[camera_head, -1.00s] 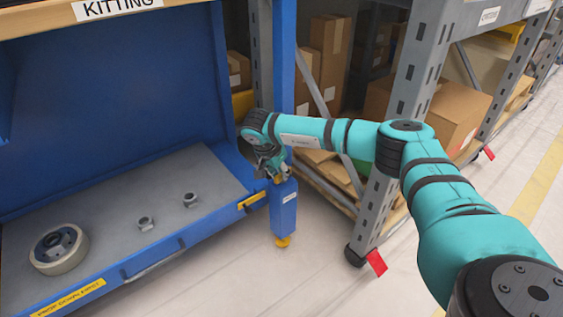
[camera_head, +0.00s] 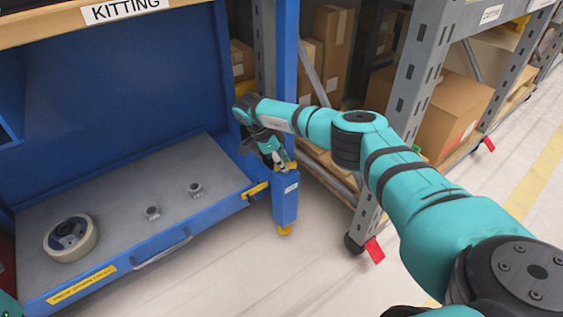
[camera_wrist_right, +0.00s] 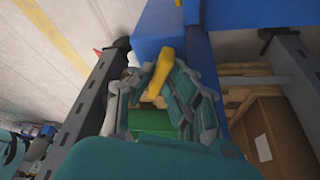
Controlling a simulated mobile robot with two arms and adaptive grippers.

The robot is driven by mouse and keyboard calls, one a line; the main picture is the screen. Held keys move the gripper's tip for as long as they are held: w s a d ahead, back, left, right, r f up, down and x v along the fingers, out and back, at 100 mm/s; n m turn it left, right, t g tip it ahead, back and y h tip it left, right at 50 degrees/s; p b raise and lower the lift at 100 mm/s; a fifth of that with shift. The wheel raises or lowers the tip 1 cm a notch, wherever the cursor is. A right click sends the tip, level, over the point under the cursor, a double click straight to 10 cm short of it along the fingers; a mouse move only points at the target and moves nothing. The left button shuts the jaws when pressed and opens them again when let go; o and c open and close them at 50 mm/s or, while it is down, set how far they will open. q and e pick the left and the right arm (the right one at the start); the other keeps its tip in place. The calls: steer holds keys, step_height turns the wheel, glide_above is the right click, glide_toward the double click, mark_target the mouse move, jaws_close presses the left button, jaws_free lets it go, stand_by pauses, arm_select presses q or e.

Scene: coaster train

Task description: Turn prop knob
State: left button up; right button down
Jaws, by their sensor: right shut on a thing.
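The prop knob (camera_head: 291,165) is a small yellow piece at the top of a short blue box (camera_head: 286,205) on the bench's blue corner post. My right gripper (camera_head: 281,167) reaches down to it from the upper left and is shut on it. In the right wrist view the yellow knob (camera_wrist_right: 160,72) shows as a bent bar between the teal fingers (camera_wrist_right: 158,98). The fingers hide part of the knob in the head view.
A drop-down shelf (camera_head: 130,185) left of the post holds a wheel (camera_head: 70,238) and two small metal fittings. A yellow latch (camera_head: 256,190) sits at its right corner. A grey rack upright (camera_head: 405,110) with cartons stands close on the right. Floor in front is clear.

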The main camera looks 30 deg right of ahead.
stand_by(0.5)
steer(key=c, duration=1.3)
jaws_free()
steer(key=shift+v, duration=3.95)
steer(key=shift+o, duration=0.3)
